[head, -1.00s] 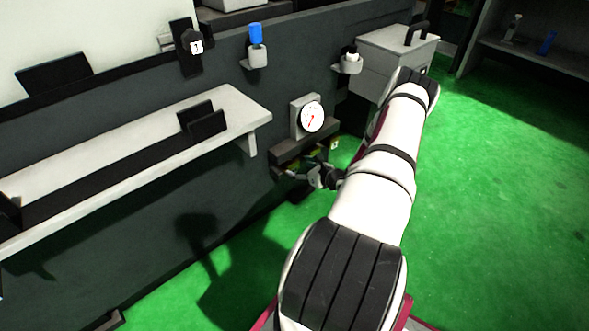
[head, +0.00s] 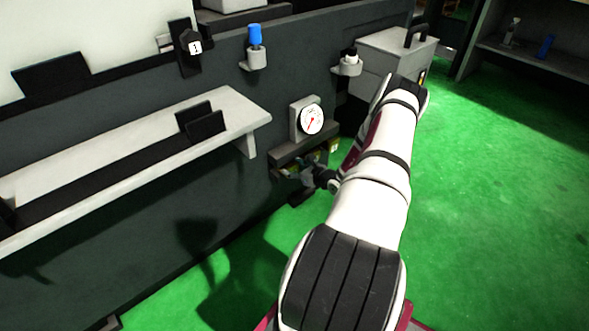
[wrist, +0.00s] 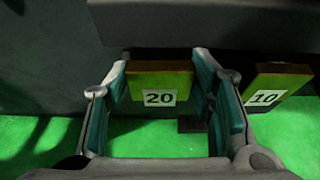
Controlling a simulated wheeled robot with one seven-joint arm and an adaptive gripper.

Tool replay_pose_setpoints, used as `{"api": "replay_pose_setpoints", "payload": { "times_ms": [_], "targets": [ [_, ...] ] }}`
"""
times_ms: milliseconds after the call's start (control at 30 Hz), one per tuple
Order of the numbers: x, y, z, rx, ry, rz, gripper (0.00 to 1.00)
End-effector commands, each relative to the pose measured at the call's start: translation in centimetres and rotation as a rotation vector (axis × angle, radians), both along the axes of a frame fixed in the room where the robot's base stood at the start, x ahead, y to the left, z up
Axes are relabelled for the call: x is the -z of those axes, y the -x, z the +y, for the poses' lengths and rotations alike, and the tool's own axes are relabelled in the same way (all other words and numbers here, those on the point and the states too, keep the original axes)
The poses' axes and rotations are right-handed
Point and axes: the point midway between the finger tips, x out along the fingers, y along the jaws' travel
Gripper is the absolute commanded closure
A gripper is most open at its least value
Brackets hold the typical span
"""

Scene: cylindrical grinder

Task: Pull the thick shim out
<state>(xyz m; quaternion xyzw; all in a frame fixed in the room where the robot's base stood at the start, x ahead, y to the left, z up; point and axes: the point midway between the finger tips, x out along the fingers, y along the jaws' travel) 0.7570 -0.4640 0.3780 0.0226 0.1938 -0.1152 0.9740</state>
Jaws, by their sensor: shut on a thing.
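A yellow-green block with a dark orange top edge and a "20" label, the thick shim (wrist: 160,82), sits between the fingers in the wrist view. My gripper (wrist: 163,84) is shut on its left and right sides with teal pads. The shim's upper end meets the dark underside of a ledge, and its far end is hidden. A second shim labelled "10" (wrist: 268,90) is just right of the right finger, apart from it. In the head view my gripper (head: 309,178) is below the dial gauge, and the held shim is too small to make out there.
The white dial gauge (head: 312,119) is on the machine's dark front, above the dark ledge (head: 300,152). A light shelf (head: 240,110) projects to the left. A grey cabinet (head: 385,58) stands behind my arm. Green floor to the right is open.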

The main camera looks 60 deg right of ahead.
Motion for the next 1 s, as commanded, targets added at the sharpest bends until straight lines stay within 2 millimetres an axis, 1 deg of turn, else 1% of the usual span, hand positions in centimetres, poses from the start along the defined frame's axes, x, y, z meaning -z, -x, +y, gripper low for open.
{"api": "replay_pose_setpoints", "payload": {
  "times_ms": [67, 167, 300, 400, 667, 700, 767, 1000],
  "targets": [
    [0.0, 0.3, 0.1, 0.0, -0.001, 0.001, 1.0],
    [-0.1, 1.4, 0.3, 0.002, -0.003, 0.001, 1.0],
    [-0.1, 4.0, 0.9, 0.002, -0.003, 0.002, 1.0],
    [-0.1, 5.2, 1.2, 0.002, -0.002, 0.002, 1.0],
    [0.1, 5.5, 1.3, 0.001, -0.002, 0.002, 1.0],
    [0.1, 5.5, 1.3, 0.001, -0.002, 0.002, 0.44],
    [0.1, 5.5, 1.3, 0.002, -0.002, 0.003, 0.3],
    [0.0, 5.3, 1.3, 0.0, -0.001, 0.001, 0.3]
  ]
}}
